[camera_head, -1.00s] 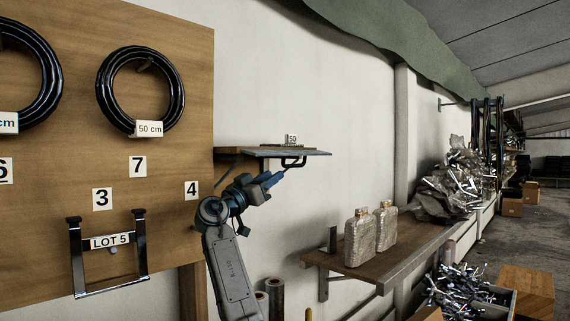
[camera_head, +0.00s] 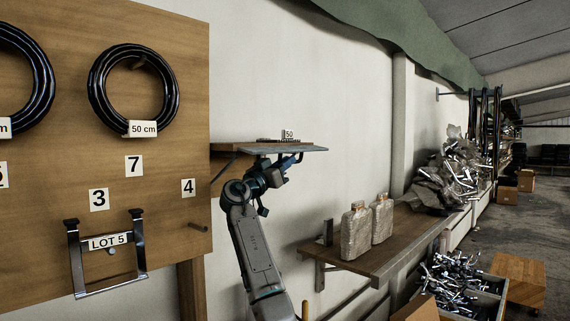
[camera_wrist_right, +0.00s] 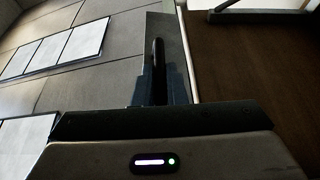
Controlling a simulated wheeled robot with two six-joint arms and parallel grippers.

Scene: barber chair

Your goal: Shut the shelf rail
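The shelf rail is a thin grey flap (camera_head: 312,149) that stands out level along the front of a small wall shelf (camera_head: 232,147). A dark handle hangs under the flap. My right gripper (camera_head: 287,163) is at this handle, just below the flap. In the right wrist view the dark handle (camera_wrist_right: 158,65) runs between the two blue fingers (camera_wrist_right: 162,88), which lie close on both sides of it and look shut on it. The grey flap (camera_wrist_right: 156,24) shows beyond them. My left gripper is not in view.
A wooden board (camera_head: 180,70) with black coils and a "LOT 5" frame stands at the left. Below right, a bench shelf (camera_head: 395,247) holds two wrapped bottles (camera_head: 356,230). A small "50" tag (camera_head: 288,134) stands on the wall shelf. Clear wall lies between.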

